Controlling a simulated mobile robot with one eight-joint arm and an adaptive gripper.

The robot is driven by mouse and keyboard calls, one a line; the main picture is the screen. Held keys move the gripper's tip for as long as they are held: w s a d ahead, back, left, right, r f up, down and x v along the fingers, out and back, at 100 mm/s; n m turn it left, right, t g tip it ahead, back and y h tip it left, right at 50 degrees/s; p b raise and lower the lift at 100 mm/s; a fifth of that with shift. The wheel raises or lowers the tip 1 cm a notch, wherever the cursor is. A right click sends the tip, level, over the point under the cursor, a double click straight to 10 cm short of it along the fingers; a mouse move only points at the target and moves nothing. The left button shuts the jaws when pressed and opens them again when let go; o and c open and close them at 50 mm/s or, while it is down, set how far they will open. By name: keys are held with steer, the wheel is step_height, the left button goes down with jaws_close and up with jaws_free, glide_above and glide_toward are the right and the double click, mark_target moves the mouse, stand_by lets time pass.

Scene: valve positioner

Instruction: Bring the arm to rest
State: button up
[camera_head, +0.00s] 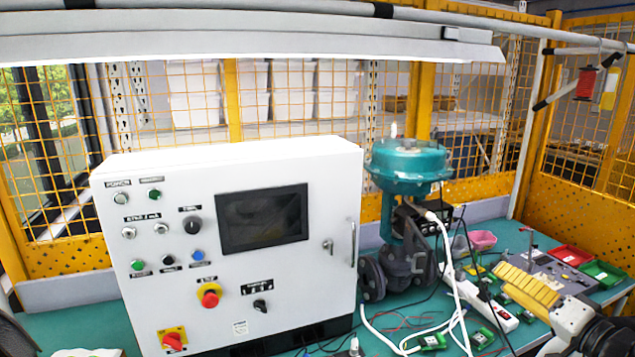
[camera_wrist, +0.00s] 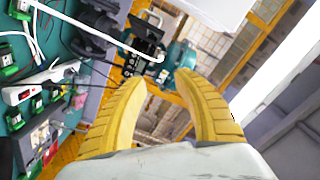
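My gripper (camera_head: 503,272) is at the lower right of the head view, its yellow ribbed fingers pointing left over the right part of the green bench. The wrist view shows my gripper (camera_wrist: 161,82) with its two fingers apart and nothing between them. The teal valve actuator (camera_head: 408,167) stands beyond it on the bench, joined to a dark valve body (camera_head: 400,270). The actuator also shows past the fingertips in the wrist view (camera_wrist: 182,55). My gripper touches nothing that I can see.
A white control cabinet (camera_head: 130,245) with a dark screen (camera_head: 262,218) stands left of the valve. A white power strip (camera_head: 497,314), cables, small green boards, a red tray (camera_head: 571,256) and a green tray (camera_head: 604,272) crowd the right bench. Yellow mesh fencing (camera_head: 424,95) stands behind.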

steer(key=s+a+f+n+g+b, duration=0.1)
steer(key=a+f+g, duration=0.2)
steer(key=a, duration=0.5)
steer(key=s+a+f+n+g, duration=0.1)
steer(key=a+f+n+g, duration=0.15)
steer(key=a, duration=0.55)
steer(key=s+a+f+n+g+h, duration=0.1)
steer(key=s+a+f+g+h, duration=0.1)
steer(key=s, duration=0.5)
steer(key=s+a+f+n+g+h+b, duration=0.1)
steer(key=s+f+n+g+h, duration=0.1)
steer(key=s, duration=0.5)
steer(key=shift+a+f+h, duration=0.35)
steer(key=shift+f+h, duration=0.15)
steer(key=shift+h, duration=0.4)
